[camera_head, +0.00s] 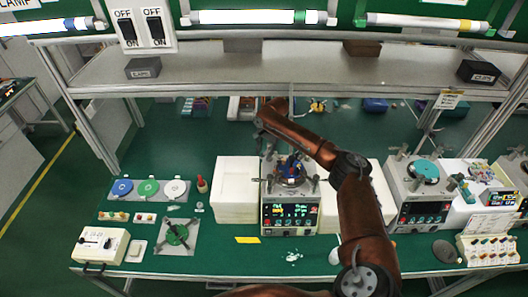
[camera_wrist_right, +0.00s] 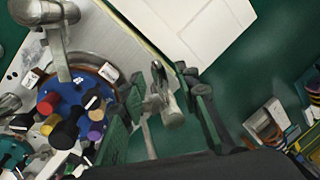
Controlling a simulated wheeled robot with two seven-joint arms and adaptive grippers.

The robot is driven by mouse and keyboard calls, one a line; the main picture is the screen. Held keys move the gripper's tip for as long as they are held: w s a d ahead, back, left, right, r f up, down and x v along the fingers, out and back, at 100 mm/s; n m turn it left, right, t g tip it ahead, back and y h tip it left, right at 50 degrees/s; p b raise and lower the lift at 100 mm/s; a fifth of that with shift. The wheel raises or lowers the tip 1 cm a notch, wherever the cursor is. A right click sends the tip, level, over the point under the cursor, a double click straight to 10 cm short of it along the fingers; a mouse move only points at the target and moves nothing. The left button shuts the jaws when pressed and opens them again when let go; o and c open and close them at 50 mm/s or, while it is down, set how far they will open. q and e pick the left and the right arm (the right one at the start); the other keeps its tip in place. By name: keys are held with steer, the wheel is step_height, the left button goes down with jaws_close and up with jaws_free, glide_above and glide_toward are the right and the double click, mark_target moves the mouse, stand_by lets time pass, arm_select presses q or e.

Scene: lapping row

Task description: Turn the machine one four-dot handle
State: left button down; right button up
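Machine one (camera_head: 290,216) appears to be the grey unit with a lit front panel at the middle of the bench in the head view. On top it has a round plate and metal handles at its corners. In the right wrist view a metal handle (camera_wrist_right: 168,105) stands between the dark fingers of my right gripper (camera_wrist_right: 160,92). The fingers are apart, with gaps on both sides of the handle. Other metal handles (camera_wrist_right: 45,12) show at the left. My left gripper is out of view.
Beside the handle is a blue plate (camera_wrist_right: 72,108) with several coloured knobs. A white box (camera_head: 236,190) stands left of the machine. A second machine (camera_head: 420,192) stands to the right. A shelf (camera_head: 300,78) runs above the bench. Green bench top (camera_head: 150,160) is clear at the left back.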

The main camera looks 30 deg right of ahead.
steer(key=shift+s, duration=0.2)
steer(key=shift+w+f, duration=0.1)
steer(key=shift+w, duration=0.2)
steer(key=c, duration=0.4)
steer(key=shift+s, duration=0.1)
jaws_close()
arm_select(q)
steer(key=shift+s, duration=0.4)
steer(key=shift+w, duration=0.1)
